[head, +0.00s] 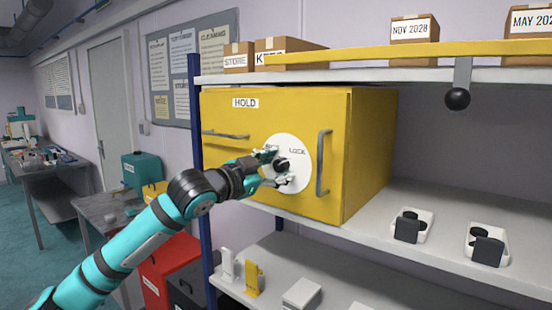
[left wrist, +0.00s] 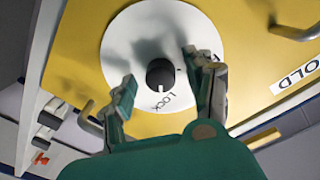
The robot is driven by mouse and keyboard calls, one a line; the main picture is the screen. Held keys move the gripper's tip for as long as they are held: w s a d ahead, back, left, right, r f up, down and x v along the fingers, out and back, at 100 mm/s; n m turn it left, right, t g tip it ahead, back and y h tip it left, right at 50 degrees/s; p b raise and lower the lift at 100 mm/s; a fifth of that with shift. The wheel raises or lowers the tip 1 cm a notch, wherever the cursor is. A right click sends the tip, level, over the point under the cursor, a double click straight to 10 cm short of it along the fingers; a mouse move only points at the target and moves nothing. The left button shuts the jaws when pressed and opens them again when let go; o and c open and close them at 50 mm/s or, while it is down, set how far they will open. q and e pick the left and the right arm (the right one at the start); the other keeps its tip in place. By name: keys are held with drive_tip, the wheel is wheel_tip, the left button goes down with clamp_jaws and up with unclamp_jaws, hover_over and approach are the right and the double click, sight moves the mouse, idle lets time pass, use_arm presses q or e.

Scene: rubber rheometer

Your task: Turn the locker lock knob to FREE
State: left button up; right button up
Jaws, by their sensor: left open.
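The yellow locker (head: 370,150) labelled HOLD stands on the shelf in the head view. On its front is a white round dial plate (head: 299,177) with the word LOCK on it and a black knob (head: 282,165) at its middle. My left gripper (head: 269,168) is in front of the dial, its fingers open around the knob's area. In the left wrist view, the knob (left wrist: 160,74) lies between and beyond the two open fingertips of the gripper (left wrist: 160,72), with a gap on both sides. The knob's pale mark points toward the word LOCK. My right gripper is not in view.
Handles flank the dial: a vertical bar (head: 323,163) at right and a horizontal one (head: 226,135) at upper left. Cardboard boxes (head: 414,29) stand above, beside a yellow bar (head: 440,52). White holders with black parts (head: 411,226) sit on the shelf at right.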

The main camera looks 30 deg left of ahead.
use_arm(q)
clamp_jaws()
idle(0.5)
